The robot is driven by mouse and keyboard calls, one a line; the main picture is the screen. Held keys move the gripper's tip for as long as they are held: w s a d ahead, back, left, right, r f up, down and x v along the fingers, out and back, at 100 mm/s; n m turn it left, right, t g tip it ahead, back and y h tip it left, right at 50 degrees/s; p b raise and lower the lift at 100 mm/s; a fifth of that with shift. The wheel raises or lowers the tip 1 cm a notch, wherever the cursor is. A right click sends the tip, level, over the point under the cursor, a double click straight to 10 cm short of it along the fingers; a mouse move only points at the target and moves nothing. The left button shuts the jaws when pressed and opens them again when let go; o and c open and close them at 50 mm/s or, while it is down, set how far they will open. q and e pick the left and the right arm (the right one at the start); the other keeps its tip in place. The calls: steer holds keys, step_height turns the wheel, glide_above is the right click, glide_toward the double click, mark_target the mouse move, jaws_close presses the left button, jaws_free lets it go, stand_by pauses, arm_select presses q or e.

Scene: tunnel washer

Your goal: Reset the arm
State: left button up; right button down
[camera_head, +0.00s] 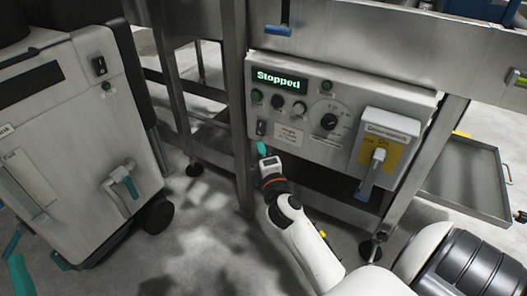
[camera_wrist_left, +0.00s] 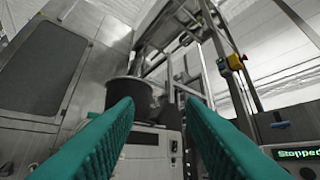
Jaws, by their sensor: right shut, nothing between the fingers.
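My right gripper (camera_head: 262,149) is shut and empty. Its teal fingertips are close below a small rocker switch (camera_head: 261,128) at the lower left of the control panel (camera_head: 320,150); I cannot tell whether they touch it. The panel's display (camera_head: 279,81) reads "Stopped" in green and also shows at the right edge of the left wrist view (camera_wrist_left: 297,155). My left gripper (camera_wrist_left: 160,102) is open, with its two teal fingers wide apart and nothing between them. A teal piece at the lower left of the head view may be one of its fingers.
A grey wheeled machine (camera_head: 75,130) stands at the left. A disconnect switch box (camera_head: 385,150) with a lever is at the panel's right. Metal frame legs (camera_head: 236,110) stand beside the panel. A metal tray (camera_head: 465,180) is at the right. Floor (camera_head: 205,235) between machine and frame is clear.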

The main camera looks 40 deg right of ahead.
arm_select(q)
steer(key=shift+w+f+g, duration=0.45)
steer(key=shift+f+g, duration=0.05)
steer(key=shift+f, duration=0.05)
arm_select(e)
steer(key=shift+v, duration=0.9)
steer(key=shift+r, duration=0.2)
